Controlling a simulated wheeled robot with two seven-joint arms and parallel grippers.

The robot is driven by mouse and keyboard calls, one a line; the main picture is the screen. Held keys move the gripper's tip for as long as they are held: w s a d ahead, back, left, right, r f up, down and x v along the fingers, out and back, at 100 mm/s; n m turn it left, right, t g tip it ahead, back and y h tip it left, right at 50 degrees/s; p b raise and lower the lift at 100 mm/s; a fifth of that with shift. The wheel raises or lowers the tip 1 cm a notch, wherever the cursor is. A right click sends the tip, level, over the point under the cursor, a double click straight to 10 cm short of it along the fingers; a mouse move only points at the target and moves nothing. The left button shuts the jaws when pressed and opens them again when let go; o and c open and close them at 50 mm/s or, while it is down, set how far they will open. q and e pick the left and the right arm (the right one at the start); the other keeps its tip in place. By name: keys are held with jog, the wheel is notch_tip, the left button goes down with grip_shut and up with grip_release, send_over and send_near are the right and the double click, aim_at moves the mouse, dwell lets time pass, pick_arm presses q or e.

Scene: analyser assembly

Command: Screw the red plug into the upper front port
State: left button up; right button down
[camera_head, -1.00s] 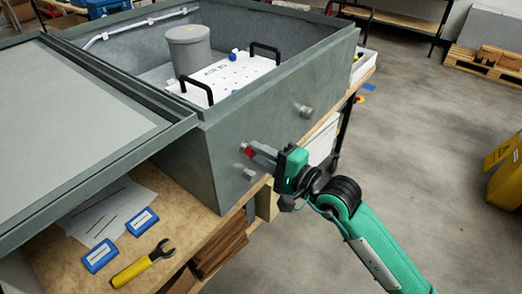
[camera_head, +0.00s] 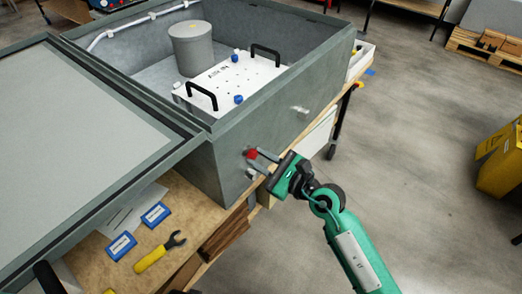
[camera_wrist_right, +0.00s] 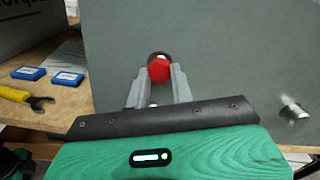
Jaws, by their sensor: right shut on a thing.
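The red plug (camera_head: 252,154) is at the front wall of the grey housing (camera_head: 225,155), near its left corner. My right gripper (camera_head: 256,162) is shut on the plug, with a finger on either side. In the right wrist view, the red plug (camera_wrist_right: 159,69) sits between the fingertips (camera_wrist_right: 156,77). A dark round rim, apparently the upper front port (camera_wrist_right: 158,55), shows just behind it. I cannot tell how far the plug is inside. A metal fitting (camera_head: 250,173) is on the wall below the plug. My left gripper is not in view.
Another metal fitting (camera_head: 300,110) sticks out of the front wall to the right. The open lid (camera_head: 75,120) lies at left. A yellow-handled wrench (camera_head: 158,252) and two blue boxes (camera_head: 121,246) lie on the wooden bench (camera_head: 185,205).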

jog(key=m+p, duration=0.3)
jog(key=shift+a+r+m, duration=0.1)
jog(key=shift+r+m, duration=0.15)
jog(key=shift+m, duration=0.05)
jog(key=shift+f+m, duration=0.2)
jog(key=shift+m, duration=0.2)
jog(key=c, duration=1.3)
grip_release()
jog(key=shift+c, duration=0.2)
jog(key=shift+f, duration=0.1)
